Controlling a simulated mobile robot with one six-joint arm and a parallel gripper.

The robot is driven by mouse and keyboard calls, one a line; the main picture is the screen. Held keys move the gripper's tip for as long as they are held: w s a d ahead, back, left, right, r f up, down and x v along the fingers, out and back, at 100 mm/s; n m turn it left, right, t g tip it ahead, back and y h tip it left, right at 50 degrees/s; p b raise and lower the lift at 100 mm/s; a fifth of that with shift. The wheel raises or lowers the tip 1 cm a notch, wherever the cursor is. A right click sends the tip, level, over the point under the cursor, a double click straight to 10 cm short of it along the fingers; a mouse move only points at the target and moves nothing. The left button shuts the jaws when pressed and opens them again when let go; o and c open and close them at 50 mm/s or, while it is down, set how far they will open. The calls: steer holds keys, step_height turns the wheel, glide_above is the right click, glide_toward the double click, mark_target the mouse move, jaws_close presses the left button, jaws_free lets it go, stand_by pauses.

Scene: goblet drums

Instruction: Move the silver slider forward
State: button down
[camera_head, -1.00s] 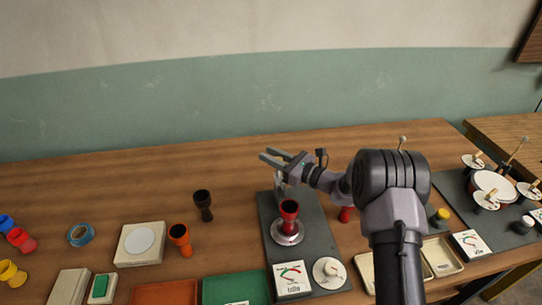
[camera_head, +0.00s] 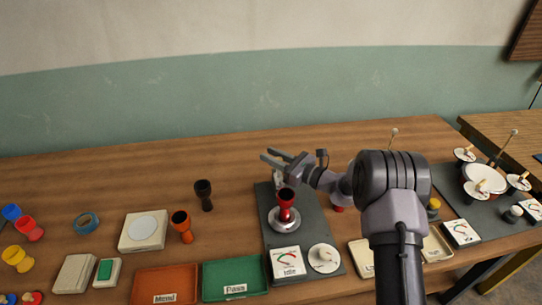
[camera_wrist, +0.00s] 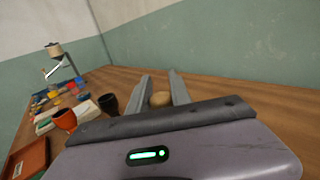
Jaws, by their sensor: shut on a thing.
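My gripper (camera_head: 287,158) is over the back end of a dark grey board (camera_head: 315,225), fingers pointing left and away. In the wrist view a round tan knob (camera_wrist: 160,99) shows between the two fingers (camera_wrist: 162,90), and the gripper is shut on it. In the head view a small silver piece (camera_head: 278,179), seemingly the silver slider, stands at the board's back edge just below the gripper. My gripper hides most of it, so its track and exact grip are not clear. A red goblet drum (camera_head: 285,203) stands on a round silver base in front of it.
A dial card (camera_head: 287,263) and a round white dial (camera_head: 324,258) are at the board's front. Green (camera_head: 235,279) and orange (camera_head: 164,286) trays lie front left. Black (camera_head: 204,195) and orange (camera_head: 182,226) goblets stand left. The table behind the board is clear.

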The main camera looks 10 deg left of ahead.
steer(key=shift+s+f, duration=0.2)
steer(key=shift+f, duration=0.05)
steer(key=c, duration=1.2)
jaws_free()
steer(key=shift+a+r, duration=0.1)
steer(key=shift+a, duration=0.05)
steer(key=shift+c, duration=0.2)
steer(key=p+v, duration=0.3)
steer(key=v, duration=1.4)
steer(key=shift+d+p, duration=0.25)
steer(key=shift+p, duration=0.1)
steer(key=shift+r, duration=0.1)
